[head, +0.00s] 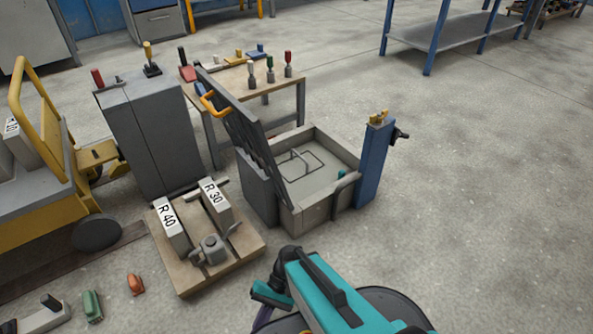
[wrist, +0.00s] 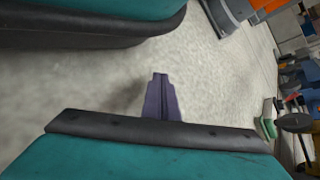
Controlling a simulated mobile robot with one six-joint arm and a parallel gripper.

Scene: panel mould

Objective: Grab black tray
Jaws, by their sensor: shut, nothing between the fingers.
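I cannot make out a clear black tray in either view. Bare floor is behind the fingertips. In the head view my teal arm is at the bottom centre, well to the right of the dark round object, and the gripper's fingers are mostly hidden.
An open mould (head: 325,150) with a raised dark lid (head: 240,125) stands mid-view, beside a blue post (head: 372,165). A wooden pallet (head: 185,278) holds blocks marked R 40 and R 30. A grey cabinet (head: 150,135) and yellow cart (head: 40,215) stand left. The right floor is clear.

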